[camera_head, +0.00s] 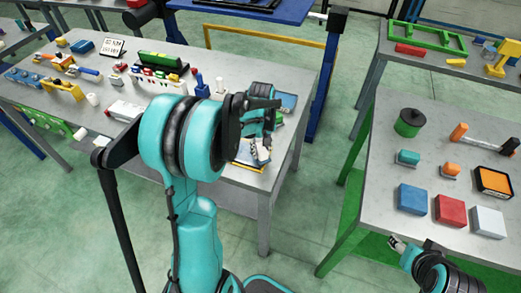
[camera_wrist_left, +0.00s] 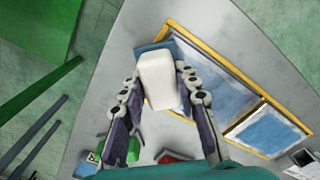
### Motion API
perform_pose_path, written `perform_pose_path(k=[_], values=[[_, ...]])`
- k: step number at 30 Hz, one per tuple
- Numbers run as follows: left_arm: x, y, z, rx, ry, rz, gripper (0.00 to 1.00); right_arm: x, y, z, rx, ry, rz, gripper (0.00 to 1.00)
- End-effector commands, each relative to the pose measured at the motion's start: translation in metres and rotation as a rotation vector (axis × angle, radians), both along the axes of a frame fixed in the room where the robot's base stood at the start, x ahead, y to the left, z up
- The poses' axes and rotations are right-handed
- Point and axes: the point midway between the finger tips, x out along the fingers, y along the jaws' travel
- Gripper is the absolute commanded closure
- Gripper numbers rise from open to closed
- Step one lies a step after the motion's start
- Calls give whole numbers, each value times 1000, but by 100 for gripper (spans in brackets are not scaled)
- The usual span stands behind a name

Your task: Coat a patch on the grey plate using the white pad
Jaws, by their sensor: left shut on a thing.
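My left gripper (camera_head: 259,156) is over the near right end of the left table. In the left wrist view the gripper (camera_wrist_left: 160,88) is shut on a white block-shaped pad (camera_wrist_left: 158,78), with a blue part (camera_wrist_left: 155,47) showing past its far end. A grey plate (camera_wrist_left: 205,68) in a yellow frame lies beside and partly behind the pad. Whether the pad touches the plate cannot be told. My right gripper (camera_head: 398,244) is low by the front edge of the right table; its finger state is unclear.
A blue panel (camera_wrist_left: 265,130) lies beside the grey plate. The left table (camera_head: 222,52) holds many small parts. The right table (camera_head: 385,195) carries a green pot (camera_head: 409,122) and blue (camera_head: 412,198), red (camera_head: 450,210) and white (camera_head: 487,221) blocks. Floor shows between the tables.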

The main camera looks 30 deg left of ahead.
Motion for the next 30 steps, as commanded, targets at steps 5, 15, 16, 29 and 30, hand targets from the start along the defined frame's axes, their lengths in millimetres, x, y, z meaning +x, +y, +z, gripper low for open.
perform_pose_path(k=[5, 15, 16, 29, 30], values=[[1, 2, 29, 0, 0, -2, 100, 0, 0, 17, 0, 0, 0, 49], [4, 5, 59, 0, 0, -7, 100, 0, 0, 39, 0, 0, 0, 49], [4, 5, 62, 0, 0, -8, 100, 0, 0, 41, 0, 0, 0, 49], [6, 7, 75, 0, 0, -10, 100, 0, 0, 50, 0, 0, 0, 49], [6, 7, 75, 0, 0, -10, 100, 0, 0, 50, 0, 0, 0, 49]])
